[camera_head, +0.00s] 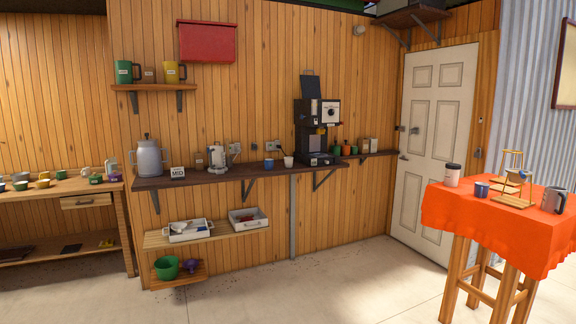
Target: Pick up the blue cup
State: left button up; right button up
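Two blue cups show in the head view. One small blue cup (269,163) stands on the dark wall counter (215,178), left of a white cup (288,161). Neither of my grippers is in view, and nothing touches either cup.
A black coffee machine (316,133) stands on the counter. A wooden stand (513,201) and a grey metal pitcher (554,200) share the orange table. A work table (60,190) with several cups is at far left. The floor (345,285) ahead is open.

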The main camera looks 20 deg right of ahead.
aim_at(269, 163)
jog(key=i+l+z, duration=0.55)
jog(key=i+z, duration=0.15)
jog(key=i, duration=0.2)
jog(key=i+l+z, duration=0.1)
jog(key=i+z, duration=0.35)
jog(key=i, duration=2.5)
